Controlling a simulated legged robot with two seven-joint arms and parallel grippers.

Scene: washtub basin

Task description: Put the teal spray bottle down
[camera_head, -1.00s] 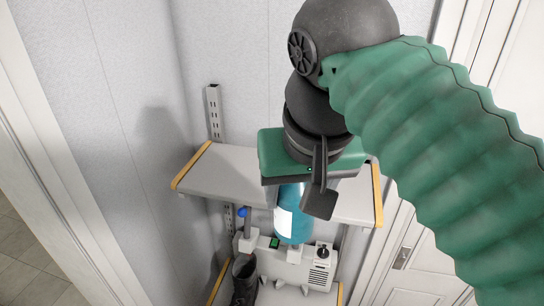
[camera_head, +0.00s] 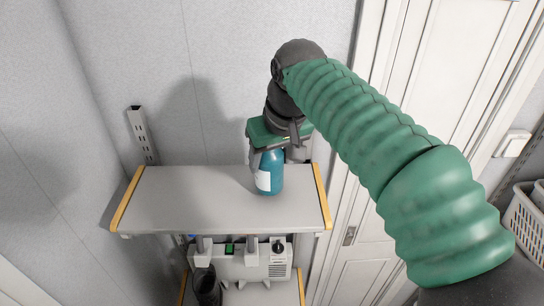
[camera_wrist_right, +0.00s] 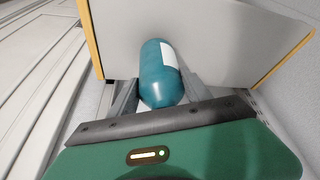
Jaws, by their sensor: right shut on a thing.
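The teal spray bottle (camera_head: 270,174), with a white label, is upright at the upper grey shelf (camera_head: 190,200), right of its middle. My right gripper (camera_head: 277,150) is above it and shut on its upper part, which the gripper hides in the head view. In the right wrist view the bottle (camera_wrist_right: 160,75) lies between the two grey fingers of the gripper (camera_wrist_right: 158,95). The bottle's base appears to be at the shelf surface, but I cannot tell if it touches. My left gripper is not in view.
The shelf has yellow end edges (camera_head: 322,197) and much free room to the left of the bottle. A lower shelf holds a grey-white device (camera_head: 255,262) and a dark boot-like item (camera_head: 207,285). A white door (camera_head: 400,100) stands right; a basket (camera_head: 528,215) is at the far right.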

